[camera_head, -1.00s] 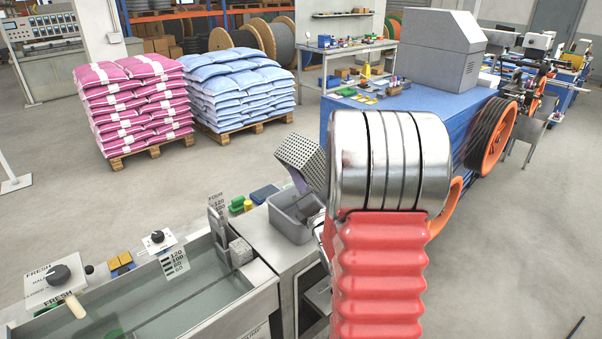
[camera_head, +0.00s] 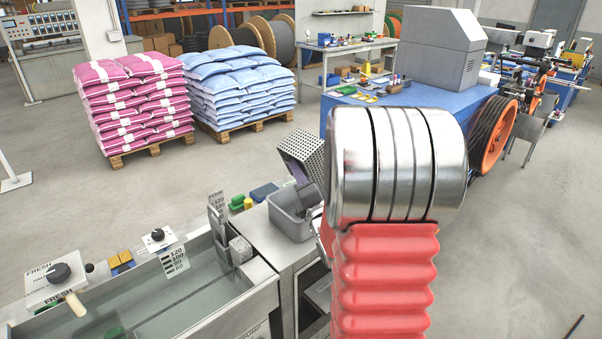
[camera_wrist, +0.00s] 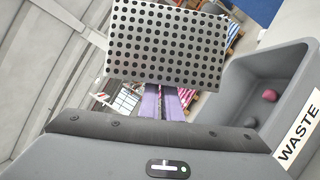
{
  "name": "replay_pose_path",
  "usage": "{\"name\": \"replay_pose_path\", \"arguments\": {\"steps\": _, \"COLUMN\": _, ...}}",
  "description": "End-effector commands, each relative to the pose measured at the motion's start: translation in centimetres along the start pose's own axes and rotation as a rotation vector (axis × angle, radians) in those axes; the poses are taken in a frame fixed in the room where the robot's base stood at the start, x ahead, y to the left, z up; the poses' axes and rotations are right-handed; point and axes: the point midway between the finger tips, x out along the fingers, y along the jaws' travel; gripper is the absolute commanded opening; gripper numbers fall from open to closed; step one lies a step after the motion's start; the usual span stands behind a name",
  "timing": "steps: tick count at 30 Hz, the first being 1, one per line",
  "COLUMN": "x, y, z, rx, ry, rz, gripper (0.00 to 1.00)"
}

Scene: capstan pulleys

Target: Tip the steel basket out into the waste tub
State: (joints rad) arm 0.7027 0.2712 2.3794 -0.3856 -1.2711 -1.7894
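The steel basket (camera_head: 301,150), a perforated metal box, is tilted in the air above and behind the grey waste tub (camera_head: 277,219) in the head view. In the wrist view the basket's flat perforated side (camera_wrist: 165,45) faces me; its opening and inside are hidden. My gripper (camera_wrist: 161,100), with purple fingers, is shut at the basket's near side. The tub, labelled WASTE (camera_wrist: 300,128), is at the right of the wrist view. A pink piece (camera_wrist: 269,95) and a duller piece (camera_wrist: 250,121) lie in it.
A water-filled trough (camera_head: 165,295) lies left of the tub. Small green and yellow items (camera_head: 243,203) sit behind it. A blue-sided machine (camera_head: 345,98) stands to the right. Pallets of pink bags (camera_head: 133,105) and blue bags (camera_head: 238,85) stand behind on open floor.

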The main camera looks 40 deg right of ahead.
Motion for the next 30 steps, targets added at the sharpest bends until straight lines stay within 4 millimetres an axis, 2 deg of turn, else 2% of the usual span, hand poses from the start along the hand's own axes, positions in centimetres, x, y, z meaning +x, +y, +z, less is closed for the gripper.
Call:
{"name": "replay_pose_path", "arguments": {"steps": 15, "x": 0.3, "y": 1.8, "z": 0.7, "rx": 0.341, "ry": 0.0, "rz": -0.138, "gripper": 0.0}}
{"name": "replay_pose_path", "arguments": {"steps": 30, "x": 0.5, "y": 3.0, "z": 1.3, "rx": 0.612, "ry": 0.002, "rz": -0.252, "gripper": 0.0}}
